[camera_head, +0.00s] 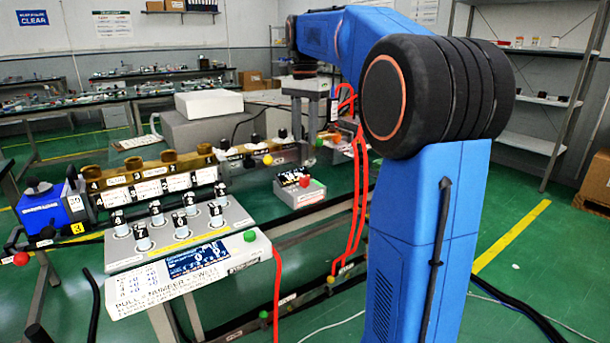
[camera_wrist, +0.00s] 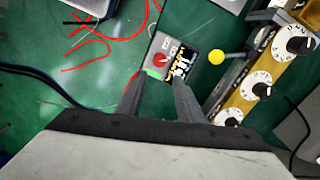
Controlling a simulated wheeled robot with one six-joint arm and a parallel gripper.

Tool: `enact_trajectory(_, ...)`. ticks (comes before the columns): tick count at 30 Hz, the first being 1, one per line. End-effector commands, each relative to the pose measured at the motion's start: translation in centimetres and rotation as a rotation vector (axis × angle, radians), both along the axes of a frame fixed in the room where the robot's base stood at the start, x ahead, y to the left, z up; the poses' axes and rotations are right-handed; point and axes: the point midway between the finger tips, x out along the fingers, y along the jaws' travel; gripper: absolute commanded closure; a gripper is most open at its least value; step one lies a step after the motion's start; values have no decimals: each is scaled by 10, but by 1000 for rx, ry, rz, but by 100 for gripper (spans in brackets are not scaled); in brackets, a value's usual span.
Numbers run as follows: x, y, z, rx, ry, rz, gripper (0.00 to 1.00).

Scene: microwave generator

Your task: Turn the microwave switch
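No label naming the microwave switch can be read, so I cannot tell which control it is. A gold panel (camera_wrist: 248,86) carries several black knobs on white dials, such as one at its upper right (camera_wrist: 296,45) and a middle one (camera_wrist: 260,88). My gripper (camera_head: 308,150) points down above the bench, behind this box. In the wrist view its two fingers (camera_wrist: 158,88) are apart, with nothing held between them.
A yellow ball-topped lever (camera_wrist: 216,57) stands between the small box and the gold panel. Red cables (camera_head: 358,190) hang at the bench's right. A grey console with bottle-like knobs (camera_head: 178,232) and a blue device (camera_head: 50,206) are at left.

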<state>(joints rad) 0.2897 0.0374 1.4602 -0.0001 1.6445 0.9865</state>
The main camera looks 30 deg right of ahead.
Motion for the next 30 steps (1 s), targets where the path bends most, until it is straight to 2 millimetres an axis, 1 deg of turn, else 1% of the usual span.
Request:
enact_trajectory(1,-1,0,-10,0,2,0,67)
enact_trajectory(3,-1,0,-22,1,3,1,67)
enact_trajectory(15,-1,0,-92,0,2,1,67)
enact_trajectory(18,-1,0,-106,0,2,1,67)
enact_trajectory(24,-1,0,-125,1,1,1,67)
enact_trajectory(30,0,0,-130,-1,-1,1,67)
